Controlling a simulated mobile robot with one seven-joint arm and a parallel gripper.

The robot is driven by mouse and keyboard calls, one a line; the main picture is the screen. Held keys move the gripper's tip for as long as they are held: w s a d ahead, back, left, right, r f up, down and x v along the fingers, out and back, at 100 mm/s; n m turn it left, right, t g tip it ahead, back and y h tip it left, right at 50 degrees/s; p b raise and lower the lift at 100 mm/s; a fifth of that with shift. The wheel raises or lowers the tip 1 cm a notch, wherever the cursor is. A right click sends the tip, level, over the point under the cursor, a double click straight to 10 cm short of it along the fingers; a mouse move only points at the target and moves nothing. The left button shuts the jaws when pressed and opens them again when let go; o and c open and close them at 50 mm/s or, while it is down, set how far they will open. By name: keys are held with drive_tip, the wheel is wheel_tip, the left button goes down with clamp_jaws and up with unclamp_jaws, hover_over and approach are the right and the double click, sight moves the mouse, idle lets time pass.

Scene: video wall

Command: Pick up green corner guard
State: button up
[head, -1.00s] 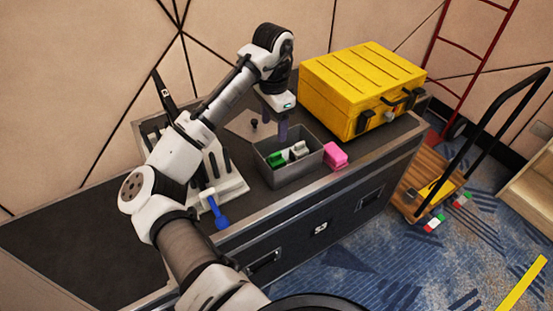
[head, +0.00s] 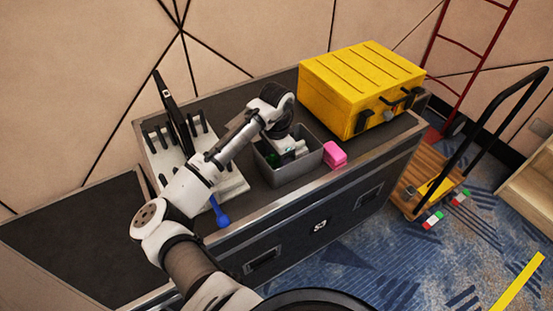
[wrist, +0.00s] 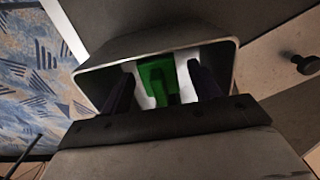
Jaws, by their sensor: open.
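The green corner guard (wrist: 158,78) lies in the grey bin (wrist: 190,40), between the two dark fingers of my gripper (wrist: 160,90) in the wrist view. My gripper is open, with its fingers reaching down into the bin, one on each side of the green guard. White pieces show beside the guard. In the head view my wrist covers most of the bin (head: 298,174), and only a bit of green (head: 273,159) shows. I cannot tell whether either finger touches the guard.
A pink block (head: 334,154) sits right of the bin. A yellow case (head: 360,88) stands behind it to the right. A white rack (head: 228,182) with dark pegs and a blue-handled tool (head: 220,212) are at left. The bin walls surround my fingers closely.

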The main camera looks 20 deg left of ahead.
drive_tip(key=c, duration=1.1)
drive_tip(key=shift+o, duration=0.2)
